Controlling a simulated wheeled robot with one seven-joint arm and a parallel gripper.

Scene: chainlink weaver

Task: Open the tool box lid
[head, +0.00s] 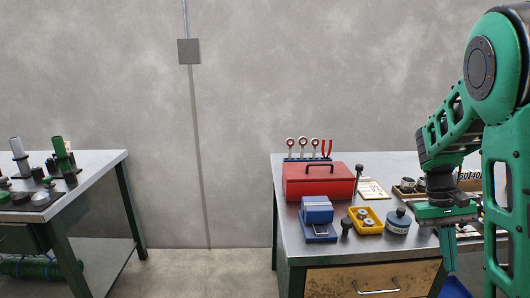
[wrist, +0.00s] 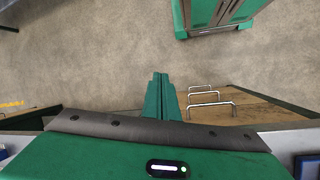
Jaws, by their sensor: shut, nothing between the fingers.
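The red tool box (head: 319,185) stands on the metal-topped workbench, towards its back left. Its lid is down, with a dark handle (head: 319,168) on top. My gripper (head: 448,262) hangs to the right of the tool box, over the front right part of the bench, pointing down and well apart from the box. Its green fingers (wrist: 160,95) are together in the wrist view, with nothing between them. The tool box does not show in the wrist view.
Around the box are a blue vise (head: 318,217), a yellow tray (head: 367,219), a round blue-grey container (head: 398,221) and a rack of red-handled tools (head: 308,148). Drawer handles (wrist: 210,106) stick out from the bench front. A second bench (head: 95,170) is at left, with floor between.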

